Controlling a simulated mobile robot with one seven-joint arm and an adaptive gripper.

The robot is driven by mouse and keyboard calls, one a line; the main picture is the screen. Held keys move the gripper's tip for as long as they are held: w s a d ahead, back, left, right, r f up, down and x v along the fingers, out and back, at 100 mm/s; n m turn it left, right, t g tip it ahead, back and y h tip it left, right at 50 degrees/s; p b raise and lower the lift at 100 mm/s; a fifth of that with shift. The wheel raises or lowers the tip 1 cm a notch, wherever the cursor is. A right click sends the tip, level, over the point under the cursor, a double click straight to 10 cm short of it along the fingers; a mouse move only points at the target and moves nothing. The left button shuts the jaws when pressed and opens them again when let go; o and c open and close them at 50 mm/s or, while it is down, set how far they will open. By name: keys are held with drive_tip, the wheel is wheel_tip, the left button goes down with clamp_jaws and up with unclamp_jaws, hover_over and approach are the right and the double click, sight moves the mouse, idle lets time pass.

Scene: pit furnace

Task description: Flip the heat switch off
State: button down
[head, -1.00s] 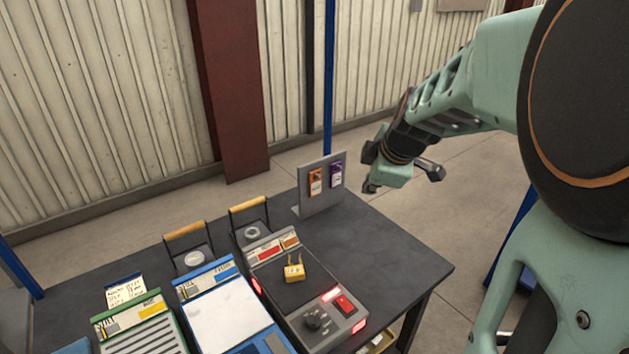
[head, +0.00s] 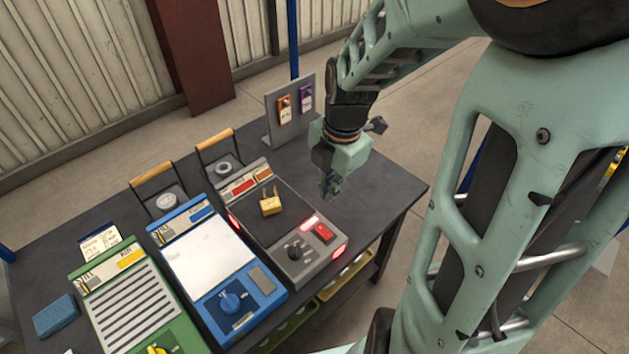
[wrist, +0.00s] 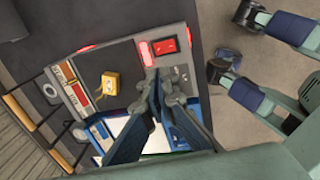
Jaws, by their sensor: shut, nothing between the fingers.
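The grey heating unit (head: 308,264) stands on the dark table. Its red rocker switch (head: 324,233) sits at the front right corner, beside a glowing pinkish-red panel (head: 309,223). The switch also shows in the wrist view (wrist: 165,46), just beyond my fingertips. Red lights glow at the unit's sides. My gripper (head: 329,192) is shut and empty, pointing down above the table, to the right of the unit and above the switch in the head view. In the wrist view my closed fingers (wrist: 165,76) appear close to the switch; whether they touch it is unclear.
A yellow block (head: 270,206) with a handle sits on the unit's dark plate, behind a black dial (head: 295,251). A blue unit (head: 205,280) and a green unit (head: 135,305) stand to the left. A grey upright panel (head: 271,130) holds orange and purple tags. The table's right part is bare.

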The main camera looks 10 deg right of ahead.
drive_tip(key=b, duration=0.4)
approach(324, 232)
drive_tip(key=f, duration=0.1)
drive_tip(key=w+f, duration=0.1)
drive_tip(key=f, duration=0.1)
drive_tip(key=a+f, duration=0.1)
drive_tip(key=f, duration=0.1)
drive_tip(key=shift+w+f, duration=0.1)
drive_tip(key=shift+w, duration=0.15)
drive_tip(key=shift+w+f, duration=0.15)
drive_tip(key=shift+f, duration=0.55)
drive_tip(key=shift+w+f, duration=0.1)
drive_tip(key=shift+f, duration=0.25)
drive_tip(key=shift+s+d+r+p, duration=0.15)
drive_tip(key=shift+s+d+p, duration=0.2)
drive_tip(key=shift+s+p, duration=0.35)
